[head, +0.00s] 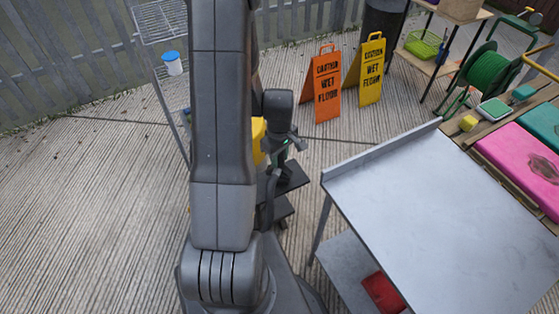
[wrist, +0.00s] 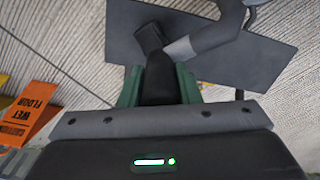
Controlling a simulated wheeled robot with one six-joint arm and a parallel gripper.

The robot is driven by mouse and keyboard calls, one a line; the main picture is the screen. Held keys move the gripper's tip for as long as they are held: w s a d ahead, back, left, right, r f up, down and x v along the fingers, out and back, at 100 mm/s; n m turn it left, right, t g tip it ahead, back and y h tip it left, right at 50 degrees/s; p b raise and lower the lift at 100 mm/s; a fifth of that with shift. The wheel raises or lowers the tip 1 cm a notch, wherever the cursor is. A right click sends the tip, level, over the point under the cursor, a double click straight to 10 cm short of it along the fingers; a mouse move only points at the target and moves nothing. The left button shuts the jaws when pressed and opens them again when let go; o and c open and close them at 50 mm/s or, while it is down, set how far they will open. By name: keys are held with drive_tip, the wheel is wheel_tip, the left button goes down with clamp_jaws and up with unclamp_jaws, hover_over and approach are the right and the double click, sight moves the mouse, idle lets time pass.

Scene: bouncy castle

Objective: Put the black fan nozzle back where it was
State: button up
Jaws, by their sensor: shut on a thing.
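The black fan nozzle (wrist: 158,78) is between the green fingers of my gripper (wrist: 158,72) in the wrist view. My gripper is shut on it. The nozzle's far end overlaps a dark flat platform (wrist: 255,62); I cannot tell whether it touches. In the head view my gripper (head: 281,163) points down beside my arm, over the dark platform (head: 294,178). The nozzle is hard to make out there against the dark surfaces.
A grey metal table (head: 430,210) with a red object (head: 382,292) on its lower shelf stands at right. Orange (head: 322,88) and yellow (head: 366,75) wet-floor signs stand behind. A wire rack (head: 160,20) and white tub (head: 172,64) are at left. Floor at left is clear.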

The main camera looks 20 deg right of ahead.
drive_tip(key=shift+f, duration=1.05)
drive_tip(key=shift+f, duration=0.25)
drive_tip(key=o, duration=0.9)
drive_tip(key=shift+r, duration=0.1)
wheel_tip(320, 180, up, 12)
drive_tip(key=shift+r, duration=0.15)
